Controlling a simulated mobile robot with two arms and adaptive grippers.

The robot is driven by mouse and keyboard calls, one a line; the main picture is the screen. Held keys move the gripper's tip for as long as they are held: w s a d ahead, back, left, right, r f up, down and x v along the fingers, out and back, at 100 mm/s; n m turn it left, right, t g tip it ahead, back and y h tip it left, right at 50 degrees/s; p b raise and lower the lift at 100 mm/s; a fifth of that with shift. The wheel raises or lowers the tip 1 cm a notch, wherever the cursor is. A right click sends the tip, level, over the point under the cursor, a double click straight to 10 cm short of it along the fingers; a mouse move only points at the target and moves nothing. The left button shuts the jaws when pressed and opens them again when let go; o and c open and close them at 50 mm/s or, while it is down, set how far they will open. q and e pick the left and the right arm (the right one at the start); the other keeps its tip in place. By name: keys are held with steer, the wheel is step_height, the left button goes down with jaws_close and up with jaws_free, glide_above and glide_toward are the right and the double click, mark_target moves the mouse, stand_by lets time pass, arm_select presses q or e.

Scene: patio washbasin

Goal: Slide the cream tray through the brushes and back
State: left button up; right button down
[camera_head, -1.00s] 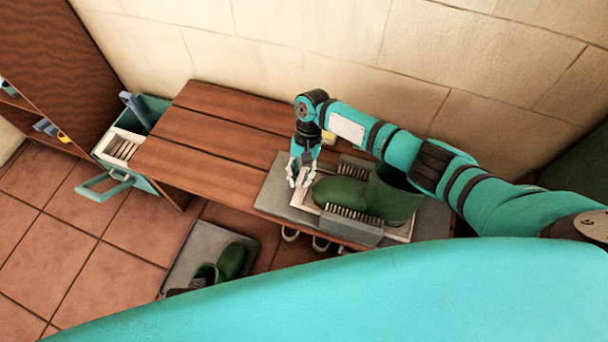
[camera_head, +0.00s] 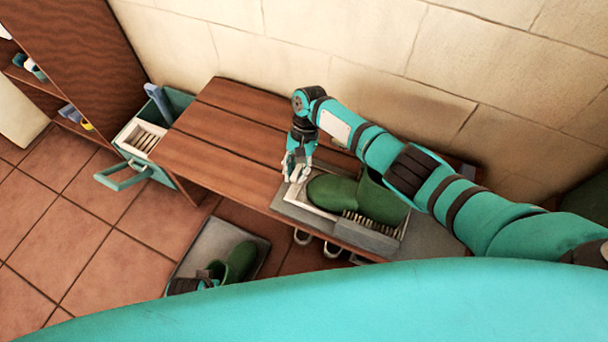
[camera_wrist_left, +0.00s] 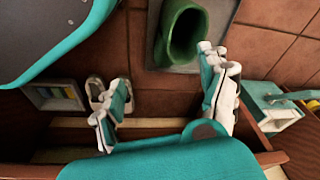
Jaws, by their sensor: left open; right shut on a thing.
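The cream tray (camera_head: 323,214) lies on a grey base plate (camera_head: 289,208) on the wooden bench, with a green boot (camera_head: 343,194) lying on it. My right gripper (camera_head: 297,177) is shut on the tray at its left end. The near brush (camera_head: 367,237), a grey block with pale bristles, stands along the near side of the boot. The far brush is hidden behind the boot and my arm. My left gripper (camera_wrist_left: 165,100) is open and empty in the left wrist view, with its fingers wide apart above the floor; it is not in the head view.
The bench (camera_head: 215,150) is clear left of the plate. A teal drawer unit (camera_head: 170,105) stands open at its left end. A grey floor tray (camera_head: 205,248) with green boots lies in front. A wall runs close behind. Pale shoes (camera_head: 303,237) show under the bench.

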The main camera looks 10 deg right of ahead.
steer(key=shift+w+a+r, duration=0.1)
steer(key=shift+w+a, duration=0.5)
steer(key=shift+a, duration=0.15)
arm_select(q)
steer(key=shift+w+a+r, duration=0.35)
steer(key=shift+w+r, duration=0.15)
steer(key=shift+r, duration=0.3)
arm_select(e)
steer(key=shift+w+a, duration=0.15)
steer(key=shift+a, duration=0.05)
steer(key=shift+r, duration=0.1)
steer(key=c, duration=1.2)
jaws_free()
steer(key=shift+a, duration=0.1)
steer(key=shift+c, duration=0.2)
arm_select(q)
steer(key=shift+a, duration=0.1)
arm_select(e)
steer(key=v, duration=1.1)
steer(key=shift+r, duration=0.4)
